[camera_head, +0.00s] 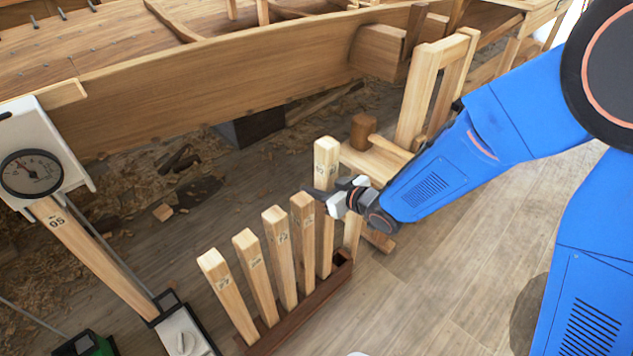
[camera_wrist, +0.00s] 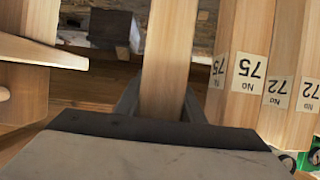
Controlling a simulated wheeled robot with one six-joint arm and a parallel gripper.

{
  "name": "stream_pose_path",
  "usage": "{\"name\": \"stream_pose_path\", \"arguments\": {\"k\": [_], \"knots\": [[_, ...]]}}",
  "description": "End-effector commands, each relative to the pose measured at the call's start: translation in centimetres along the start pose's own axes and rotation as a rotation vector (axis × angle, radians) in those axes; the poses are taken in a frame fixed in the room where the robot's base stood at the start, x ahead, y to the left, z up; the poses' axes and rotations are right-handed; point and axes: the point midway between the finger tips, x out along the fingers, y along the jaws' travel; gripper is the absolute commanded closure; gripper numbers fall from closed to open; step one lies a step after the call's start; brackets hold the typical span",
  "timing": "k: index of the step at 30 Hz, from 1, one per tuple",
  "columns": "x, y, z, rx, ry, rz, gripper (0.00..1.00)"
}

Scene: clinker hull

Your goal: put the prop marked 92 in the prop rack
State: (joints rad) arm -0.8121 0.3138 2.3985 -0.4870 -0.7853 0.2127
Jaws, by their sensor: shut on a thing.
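My gripper (camera_head: 328,196) is shut on an upright, square wooden prop (camera_head: 326,158), partway down its length. In the wrist view the prop (camera_wrist: 168,55) stands between the two dark fingers (camera_wrist: 160,103). The mark on the held prop is too small to read in the head view, and no label shows on it in the wrist view. The dark brown prop rack (camera_head: 300,317) lies on the floor with several props standing in it. The held prop's lower end comes down by the rack's far right end. I cannot tell whether it is inside a slot.
A wooden sawhorse-like stand (camera_head: 425,95) with a mallet (camera_head: 363,130) is just behind my gripper. A dial gauge (camera_head: 32,174) is at left; the hull (camera_head: 220,85) is behind.

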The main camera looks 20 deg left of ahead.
Motion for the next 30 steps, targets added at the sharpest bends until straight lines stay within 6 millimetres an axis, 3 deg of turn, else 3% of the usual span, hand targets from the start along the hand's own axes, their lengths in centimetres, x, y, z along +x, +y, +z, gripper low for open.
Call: {"name": "stream_pose_path", "arguments": {"k": [30], "knots": [[2.0,0.0,4.9,0.0,0.001,0.0,1.0]]}}
